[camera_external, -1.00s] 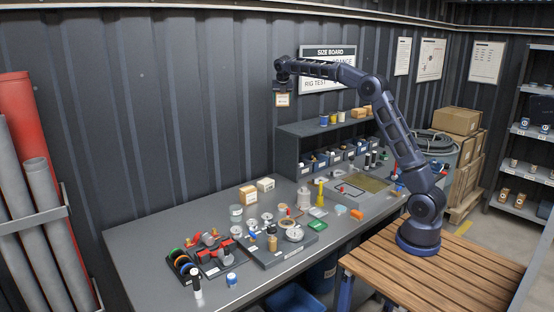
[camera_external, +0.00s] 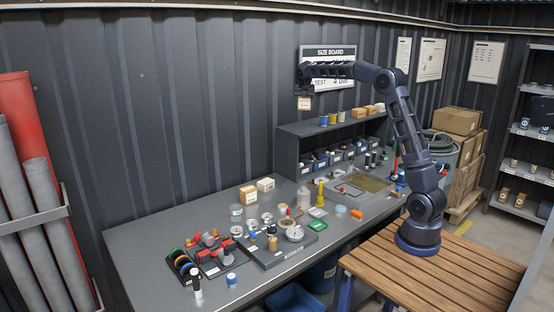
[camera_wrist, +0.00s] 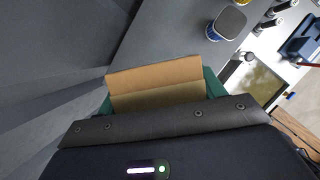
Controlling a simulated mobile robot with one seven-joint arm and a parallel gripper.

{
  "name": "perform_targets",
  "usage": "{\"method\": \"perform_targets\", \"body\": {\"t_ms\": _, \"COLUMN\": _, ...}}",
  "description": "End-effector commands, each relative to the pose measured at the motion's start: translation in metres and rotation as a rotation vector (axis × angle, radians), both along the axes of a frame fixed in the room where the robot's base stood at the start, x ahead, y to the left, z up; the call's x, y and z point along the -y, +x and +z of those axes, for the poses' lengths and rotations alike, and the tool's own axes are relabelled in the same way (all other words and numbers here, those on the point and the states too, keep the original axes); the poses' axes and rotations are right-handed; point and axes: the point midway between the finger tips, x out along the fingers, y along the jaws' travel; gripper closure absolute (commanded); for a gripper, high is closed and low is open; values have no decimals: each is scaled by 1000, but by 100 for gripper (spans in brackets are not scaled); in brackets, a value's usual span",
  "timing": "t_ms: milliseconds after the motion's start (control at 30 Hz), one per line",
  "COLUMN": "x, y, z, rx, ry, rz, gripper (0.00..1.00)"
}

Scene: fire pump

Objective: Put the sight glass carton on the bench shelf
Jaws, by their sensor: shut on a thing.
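My gripper (camera_external: 304,88) is high in front of the wall, above the left end of the bench shelf (camera_external: 300,129). It is shut on a small tan carton (camera_external: 304,103) with a pale label, which hangs below it clear of the shelf. In the wrist view the carton (camera_wrist: 155,82) sits between the teal fingers of my gripper (camera_wrist: 160,92). The label's words are too small to read, so I cannot confirm that it is the sight glass carton. The grey shelf top (camera_wrist: 165,35) shows beyond the carton in the wrist view.
Blue bins (camera_external: 335,157) fill the shelf below. A brown carton (camera_external: 249,194) and a white carton (camera_external: 265,185) stand on the crowded bench (camera_external: 145,235).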

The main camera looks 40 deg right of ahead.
Motion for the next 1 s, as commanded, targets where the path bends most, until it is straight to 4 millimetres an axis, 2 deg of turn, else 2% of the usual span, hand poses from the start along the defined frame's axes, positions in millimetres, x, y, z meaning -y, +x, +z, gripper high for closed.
{"method": "perform_targets", "body": {"t_ms": 100, "x": 0, "y": 0, "z": -27, "rx": -2, "ry": 0, "rz": 1, "gripper": 58}}
{"method": "perform_targets", "body": {"t_ms": 300, "x": 0, "y": 0, "z": -60, "rx": -1, "ry": 0, "rz": 0, "gripper": 58}}
{"method": "perform_targets", "body": {"t_ms": 567, "x": 0, "y": 1, "z": -75, "rx": 0, "ry": 0, "rz": 1, "gripper": 58}}
{"method": "perform_targets", "body": {"t_ms": 833, "x": 0, "y": 0, "z": -109, "rx": 0, "ry": 0, "rz": 1, "gripper": 58}}
{"method": "perform_targets", "body": {"t_ms": 1000, "x": 0, "y": 0, "z": -112, "rx": 1, "ry": -1, "rz": 0, "gripper": 58}}
